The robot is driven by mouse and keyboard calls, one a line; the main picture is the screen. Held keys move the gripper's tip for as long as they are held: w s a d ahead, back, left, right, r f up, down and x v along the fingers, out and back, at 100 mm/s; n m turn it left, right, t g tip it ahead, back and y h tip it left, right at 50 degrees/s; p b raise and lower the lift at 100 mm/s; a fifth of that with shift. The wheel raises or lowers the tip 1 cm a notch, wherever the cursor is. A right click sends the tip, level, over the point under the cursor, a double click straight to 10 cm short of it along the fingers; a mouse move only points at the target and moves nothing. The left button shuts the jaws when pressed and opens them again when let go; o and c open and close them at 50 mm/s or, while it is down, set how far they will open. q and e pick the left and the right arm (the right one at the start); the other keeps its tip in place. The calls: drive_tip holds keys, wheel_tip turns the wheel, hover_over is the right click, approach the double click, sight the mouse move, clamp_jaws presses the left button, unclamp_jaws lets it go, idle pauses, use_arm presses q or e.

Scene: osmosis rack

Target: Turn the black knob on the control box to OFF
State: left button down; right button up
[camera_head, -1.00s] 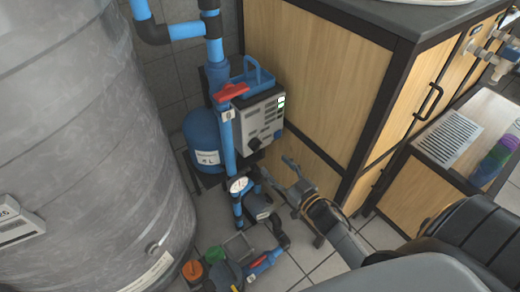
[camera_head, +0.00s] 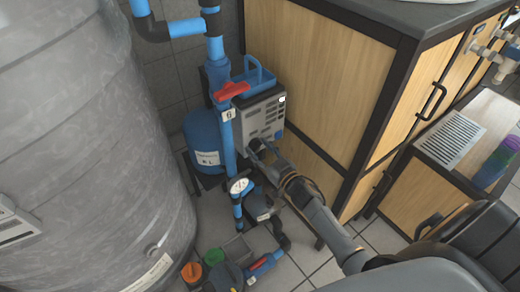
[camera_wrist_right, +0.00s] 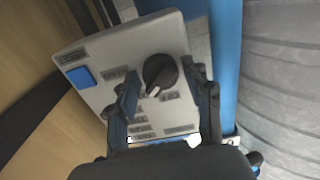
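The control box (camera_head: 265,112) is a grey-white box beside the blue vertical pipe; its labelled face (camera_wrist_right: 105,65) also shows in the right wrist view. The black knob (camera_wrist_right: 160,72) is round with a pale pointer mark, which points down and slightly left in the right wrist view. My right gripper (camera_head: 257,147) is at the lower part of the box, covering the knob's place in the head view. In the right wrist view its two fingers (camera_wrist_right: 166,92) are apart, one on each side of the knob; contact cannot be told. My left gripper is not in view.
A blue button (camera_wrist_right: 79,77) sits on the box's face. A red valve handle (camera_head: 231,91) and blue pipe (camera_head: 227,140) stand beside the box. A large grey tank (camera_head: 90,130) is left, a wooden cabinet (camera_head: 315,75) right. Pumps and a gauge (camera_head: 239,186) are below.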

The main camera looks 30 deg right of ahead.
drive_tip(key=c, duration=0.6)
drive_tip(key=shift+c, duration=0.2)
drive_tip(key=shift+n, duration=0.3)
drive_tip(key=n, duration=0.2)
drive_tip(key=shift+n, duration=2.4)
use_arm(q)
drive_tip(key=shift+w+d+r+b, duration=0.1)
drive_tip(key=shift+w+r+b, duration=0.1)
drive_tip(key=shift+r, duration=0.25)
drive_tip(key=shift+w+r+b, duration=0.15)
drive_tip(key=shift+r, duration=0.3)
use_arm(e)
drive_tip(key=shift+n, duration=1.2)
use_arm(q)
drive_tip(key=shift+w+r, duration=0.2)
